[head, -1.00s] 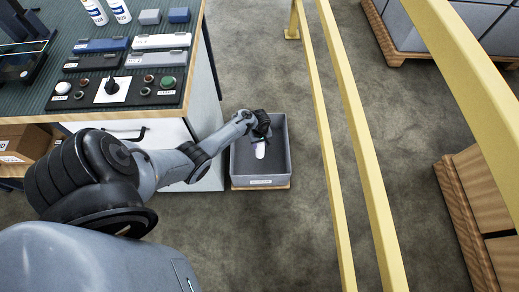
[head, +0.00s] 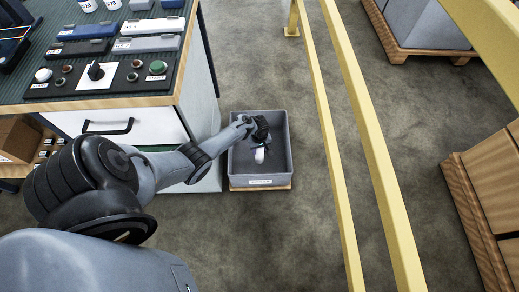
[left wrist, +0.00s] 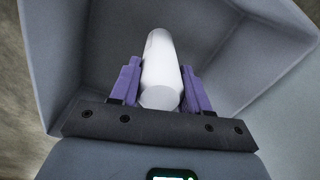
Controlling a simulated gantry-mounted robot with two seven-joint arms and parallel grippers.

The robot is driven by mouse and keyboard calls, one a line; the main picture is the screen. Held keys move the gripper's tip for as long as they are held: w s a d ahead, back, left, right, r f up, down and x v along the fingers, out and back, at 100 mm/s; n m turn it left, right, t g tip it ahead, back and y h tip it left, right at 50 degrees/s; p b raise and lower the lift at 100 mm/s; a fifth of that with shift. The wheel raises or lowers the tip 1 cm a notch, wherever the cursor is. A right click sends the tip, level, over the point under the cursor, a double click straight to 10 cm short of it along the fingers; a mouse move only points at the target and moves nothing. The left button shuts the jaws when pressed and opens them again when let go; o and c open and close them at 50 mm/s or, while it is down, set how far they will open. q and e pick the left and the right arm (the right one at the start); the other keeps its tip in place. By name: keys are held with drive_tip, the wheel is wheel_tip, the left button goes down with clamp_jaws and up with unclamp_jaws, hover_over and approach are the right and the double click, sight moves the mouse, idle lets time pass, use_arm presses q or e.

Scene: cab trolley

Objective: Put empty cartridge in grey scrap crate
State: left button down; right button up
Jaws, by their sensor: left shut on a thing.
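The white cartridge (left wrist: 161,68) is between the purple fingers of my left gripper (left wrist: 160,85) in the left wrist view. The gripper is shut on it. In the head view the cartridge (head: 260,156) shows as a small white shape below my left gripper (head: 260,146), over the grey scrap crate (head: 287,150). In the left wrist view the crate's walls (left wrist: 85,50) surround the cartridge. Whether the cartridge touches the crate floor I cannot tell. My right gripper is in neither view.
Yellow railing (head: 345,95) runs just right of the crate. Pallets with boxes (head: 490,200) stand further right. The floor between them is clear.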

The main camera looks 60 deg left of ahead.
use_arm(q)
drive_tip(key=shift+w+f, duration=0.1)
drive_tip(key=shift+f+b, duration=0.35)
drive_tip(key=shift+f, duration=0.1)
drive_tip(key=c, duration=0.5)
unclamp_jaws()
